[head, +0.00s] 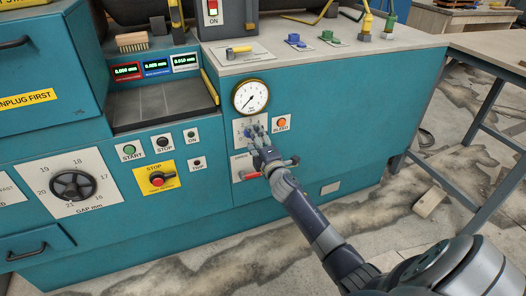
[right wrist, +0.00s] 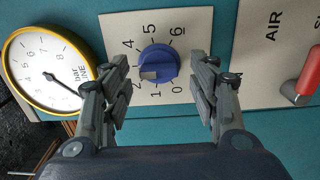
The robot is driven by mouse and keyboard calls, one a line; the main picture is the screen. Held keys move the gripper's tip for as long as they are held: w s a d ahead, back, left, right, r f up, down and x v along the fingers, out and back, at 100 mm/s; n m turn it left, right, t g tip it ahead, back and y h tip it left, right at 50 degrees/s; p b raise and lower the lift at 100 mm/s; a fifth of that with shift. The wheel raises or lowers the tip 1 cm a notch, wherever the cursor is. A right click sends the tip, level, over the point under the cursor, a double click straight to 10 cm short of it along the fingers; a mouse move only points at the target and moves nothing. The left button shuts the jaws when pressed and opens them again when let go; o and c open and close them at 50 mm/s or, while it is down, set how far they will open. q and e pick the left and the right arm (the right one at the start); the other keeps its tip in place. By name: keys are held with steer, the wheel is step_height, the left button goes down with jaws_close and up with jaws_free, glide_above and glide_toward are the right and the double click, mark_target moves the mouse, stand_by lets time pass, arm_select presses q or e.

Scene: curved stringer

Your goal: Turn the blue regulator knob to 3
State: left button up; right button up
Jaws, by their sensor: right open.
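The blue regulator knob (right wrist: 158,63) sits on a white dial plate (right wrist: 195,25) in the right wrist view. Its white mark points to the lower left, towards the 2. The 3 is hidden behind a finger. My right gripper (right wrist: 160,61) is open, with one finger on each side of the knob and a visible gap to each side. In the head view my right gripper (head: 256,132) is in front of the dial plate below the gauge and mostly covers the knob. My left gripper is not in view.
A round yellow-rimmed pressure gauge (head: 250,97) is just above the plate. An orange BLEED button (head: 282,123) is to the right. A red AIR lever (right wrist: 309,78) sits close by. A red emergency stop (head: 156,179) and a black gap handwheel (head: 73,185) are further left.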

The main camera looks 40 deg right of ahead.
steer(key=v, duration=1)
steer(key=shift+s, duration=0.4)
